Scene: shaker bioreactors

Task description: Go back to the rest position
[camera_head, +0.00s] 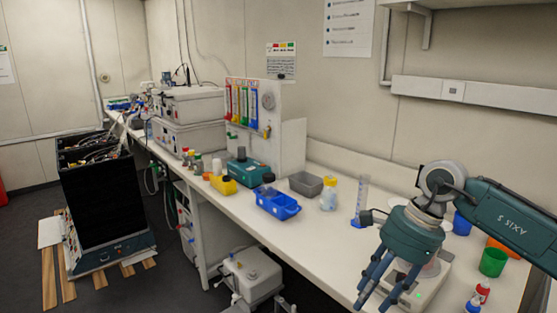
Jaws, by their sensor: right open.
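My right gripper (376,300) comes in from the right over the near right part of the white bench (318,233). Its teal fingers point down and are spread apart, with nothing seen between them. It hangs in front of a white device (428,291) with a small green light, partly covering it. A pale reddish object (431,268) shows behind the fingers, mostly hidden; I cannot tell whether the fingers touch it. My left gripper is not in view.
Close by are a measuring cylinder (361,200), a blue cup (461,224), a green cup (492,262) and a red-capped bottle (482,292). Further left stand a yellow-capped bottle (329,194), a grey bin (306,185) and a blue bin (277,204). A wall rail (490,95) runs above.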

